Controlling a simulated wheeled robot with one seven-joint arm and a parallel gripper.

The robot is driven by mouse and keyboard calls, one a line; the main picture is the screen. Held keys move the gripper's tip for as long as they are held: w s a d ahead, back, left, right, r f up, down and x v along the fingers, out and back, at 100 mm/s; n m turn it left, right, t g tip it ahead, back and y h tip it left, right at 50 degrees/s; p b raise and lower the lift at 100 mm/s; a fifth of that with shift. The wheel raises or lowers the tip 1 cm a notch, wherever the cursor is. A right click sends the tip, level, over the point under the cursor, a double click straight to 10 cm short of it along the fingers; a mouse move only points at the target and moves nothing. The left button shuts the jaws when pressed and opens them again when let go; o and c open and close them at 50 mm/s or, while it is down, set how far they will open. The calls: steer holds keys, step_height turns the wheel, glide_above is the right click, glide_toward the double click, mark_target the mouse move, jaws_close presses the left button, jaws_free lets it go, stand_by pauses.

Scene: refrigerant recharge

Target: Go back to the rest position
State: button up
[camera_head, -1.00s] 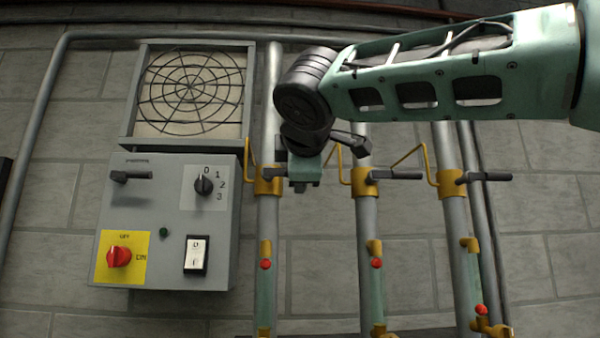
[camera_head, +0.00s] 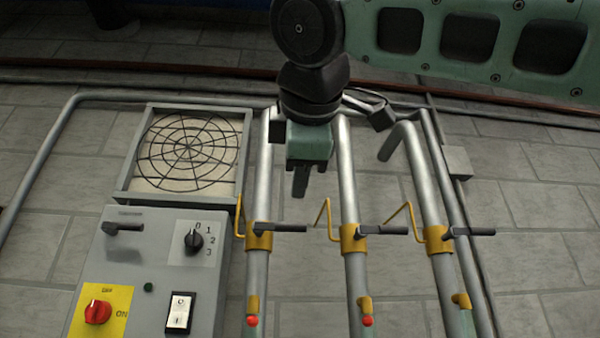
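My gripper (camera_head: 300,182) hangs below my arm's dark wrist at the upper middle of the head view. It points down in front of the pipes, above the level of the valve handles and apart from them. Its fingers appear as one narrow dark shape, so I cannot tell whether they are open or shut. I see nothing held in it. My green arm reaches in from the upper right.
A grey control box (camera_head: 150,270) with a red switch (camera_head: 97,311) and a dial (camera_head: 194,240) is at left, below a fan grille (camera_head: 188,150). Three pipes carry yellow valves with dark handles (camera_head: 280,228) (camera_head: 382,230) (camera_head: 470,231).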

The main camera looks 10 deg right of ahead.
steer(key=shift+s+r, duration=0.15)
steer(key=shift+s, duration=0.65)
steer(key=a+f+g+b, duration=0.1)
steer(key=f+g+b, duration=0.15)
steer(key=f, duration=1.05)
steer(key=w+a+f+g+y+b, duration=0.1)
steer(key=a+f+g, duration=0.15)
steer(key=f, duration=1.05)
steer(key=f+g+b, duration=0.1)
steer(key=f+g, duration=0.2)
steer(key=f, duration=1)
steer(key=s+d+f+m+g+b, duration=0.1)
steer(key=s+d+f+m+g, duration=0.1)
steer(key=f, duration=0.8)
steer(key=s+d+f+m+g+b, duration=0.2)
steer(key=s+d+f, duration=0.4)
steer(key=f, duration=0.4)
steer(key=s+d+f+m+g+b, duration=0.1)
steer(key=s+d+f+m+g, duration=0.2)
steer(key=s+f+m, duration=0.3)
step_height(320, 180, down, 4)
steer(key=shift+s+d+f+g, duration=0.15)
steer(key=shift+d+f+g, duration=0.1)
steer(key=shift+d+g, duration=0.2)
